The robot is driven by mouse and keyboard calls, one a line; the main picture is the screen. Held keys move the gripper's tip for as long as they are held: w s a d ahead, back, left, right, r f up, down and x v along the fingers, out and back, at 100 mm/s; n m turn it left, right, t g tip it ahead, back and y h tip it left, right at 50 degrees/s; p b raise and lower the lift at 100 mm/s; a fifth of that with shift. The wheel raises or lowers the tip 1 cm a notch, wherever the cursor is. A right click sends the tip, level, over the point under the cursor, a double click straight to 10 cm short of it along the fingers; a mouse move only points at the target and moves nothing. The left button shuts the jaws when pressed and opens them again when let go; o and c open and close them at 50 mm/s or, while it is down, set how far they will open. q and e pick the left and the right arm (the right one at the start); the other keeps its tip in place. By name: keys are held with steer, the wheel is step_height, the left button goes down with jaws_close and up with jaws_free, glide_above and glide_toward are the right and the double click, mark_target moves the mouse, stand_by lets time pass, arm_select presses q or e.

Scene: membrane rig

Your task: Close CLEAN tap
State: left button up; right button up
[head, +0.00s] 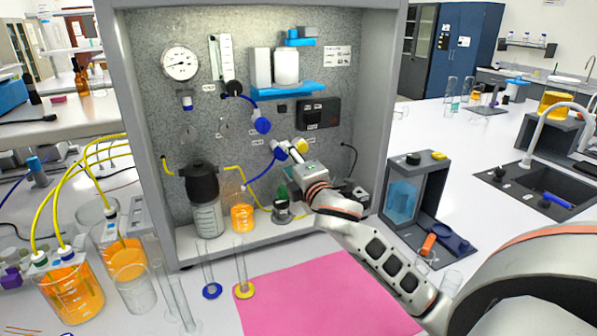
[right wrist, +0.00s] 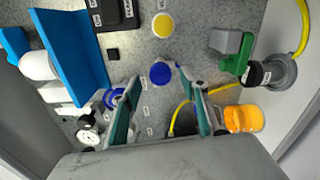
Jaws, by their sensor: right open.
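Round tap knobs sit on the grey speckled panel (head: 230,95). One blue knob (head: 279,149) and one yellow knob (head: 301,146) are close to my right gripper (head: 290,156). Another blue knob (head: 262,125) is higher and to the left. I cannot read which label says CLEAN. In the right wrist view my right gripper (right wrist: 158,84) is open and empty. A blue knob (right wrist: 161,74) shows between its fingertips; I cannot tell if they touch it. The yellow knob (right wrist: 162,25) is clear of the fingers. The other blue knob (right wrist: 114,97) is partly behind one finger.
A blue shelf (head: 288,91) with white containers and a black box (head: 318,113) are above the gripper. A dark-topped bottle (head: 204,190) and an orange-filled beaker (head: 242,215) stand below. A pink mat (head: 310,295) lies in front, bare. Glass cylinders stand at front left.

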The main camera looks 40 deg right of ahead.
steer(key=v, duration=0.8)
steer(key=shift+s, duration=0.4)
